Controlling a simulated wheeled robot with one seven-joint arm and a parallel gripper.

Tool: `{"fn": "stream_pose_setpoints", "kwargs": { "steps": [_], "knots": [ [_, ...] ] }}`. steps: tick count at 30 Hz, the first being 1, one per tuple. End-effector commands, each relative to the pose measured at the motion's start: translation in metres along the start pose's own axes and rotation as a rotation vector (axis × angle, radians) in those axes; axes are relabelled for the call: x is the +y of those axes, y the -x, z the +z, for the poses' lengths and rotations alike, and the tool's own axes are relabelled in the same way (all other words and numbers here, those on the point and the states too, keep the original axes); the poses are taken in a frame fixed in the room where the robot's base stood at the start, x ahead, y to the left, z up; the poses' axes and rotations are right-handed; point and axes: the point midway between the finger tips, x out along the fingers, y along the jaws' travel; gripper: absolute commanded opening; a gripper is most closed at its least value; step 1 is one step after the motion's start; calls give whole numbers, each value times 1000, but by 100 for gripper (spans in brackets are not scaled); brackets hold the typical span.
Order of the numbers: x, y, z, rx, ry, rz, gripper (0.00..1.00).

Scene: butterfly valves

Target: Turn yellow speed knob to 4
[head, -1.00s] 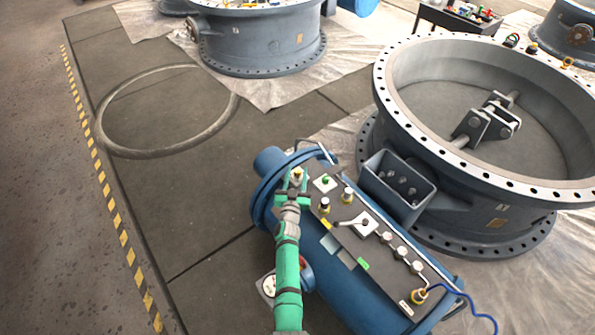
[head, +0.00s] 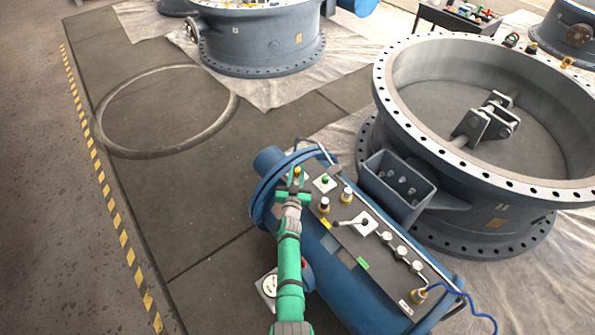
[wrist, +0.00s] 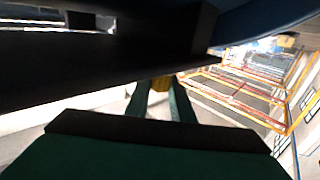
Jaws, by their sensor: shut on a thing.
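The yellow knob (head: 297,170) is at the far left end of the dark control panel (head: 375,251) on top of a blue cylinder. My green gripper (head: 295,181) reaches it from the front. In the wrist view the yellow knob (wrist: 161,84) shows between the two green fingers (wrist: 161,92), which are shut on it. The fingers hide part of the knob. Its pointer and any scale marks cannot be read.
A lever (head: 350,223) and several pale knobs follow along the panel. A large grey valve ring (head: 450,160) stands to the right. Floor at left is clear.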

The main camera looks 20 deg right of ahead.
Motion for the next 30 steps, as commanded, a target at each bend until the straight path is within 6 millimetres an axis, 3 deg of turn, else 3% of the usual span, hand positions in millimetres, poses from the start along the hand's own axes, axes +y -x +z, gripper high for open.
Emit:
{"fn": "stream_pose_setpoints", "kwargs": {
  "steps": [29,30],
  "knots": [
    [4,-1,-4,7,-2,-115,0],
    [4,-1,-4,7,-2,-115,31]
  ]
}}
